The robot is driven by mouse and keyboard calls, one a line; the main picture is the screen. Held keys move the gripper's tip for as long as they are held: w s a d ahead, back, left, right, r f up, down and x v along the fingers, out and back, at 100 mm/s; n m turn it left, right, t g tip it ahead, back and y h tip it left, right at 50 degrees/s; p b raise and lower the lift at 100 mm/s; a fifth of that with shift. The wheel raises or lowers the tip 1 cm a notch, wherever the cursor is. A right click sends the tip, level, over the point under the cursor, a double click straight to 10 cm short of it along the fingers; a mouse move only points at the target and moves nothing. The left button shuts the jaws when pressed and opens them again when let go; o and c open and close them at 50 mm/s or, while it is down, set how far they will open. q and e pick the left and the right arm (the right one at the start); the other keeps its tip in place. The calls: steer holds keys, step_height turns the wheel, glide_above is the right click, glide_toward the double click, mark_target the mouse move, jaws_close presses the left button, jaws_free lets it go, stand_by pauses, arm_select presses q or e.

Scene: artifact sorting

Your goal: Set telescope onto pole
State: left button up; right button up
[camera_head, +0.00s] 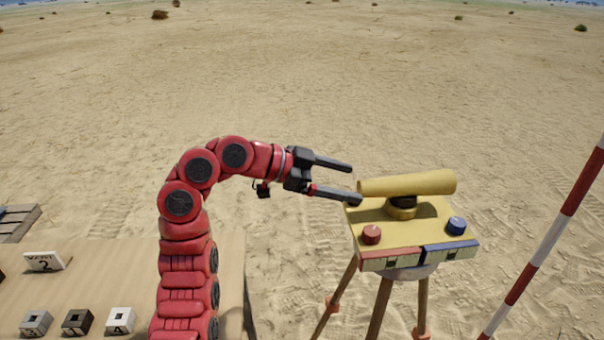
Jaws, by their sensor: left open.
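A yellow telescope tube (408,183) lies level on a short dark and yellow mount (401,207) above a yellow platform (424,231). The platform stands on a tripod (379,306) with wooden legs. My left gripper (354,183) is open and empty, just left of the telescope's left end. Its lower finger reaches close to that end; I cannot tell whether they touch. A red and white striped pole (552,236) stands tilted at the right. My right gripper is not in view.
The platform carries a red knob (371,234), a blue knob (456,226), and red and blue strips along its front. A wooden table (105,283) at the left holds several small numbered blocks. Open sand lies behind.

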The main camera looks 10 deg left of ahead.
arm_select(q)
steer(key=b+v, duration=0.1)
steer(key=v, duration=0.9)
steer(key=shift+a+r, duration=0.15)
steer(key=shift+a, duration=0.2)
steer(key=shift+s+d, duration=0.1)
steer(key=shift+s, duration=0.05)
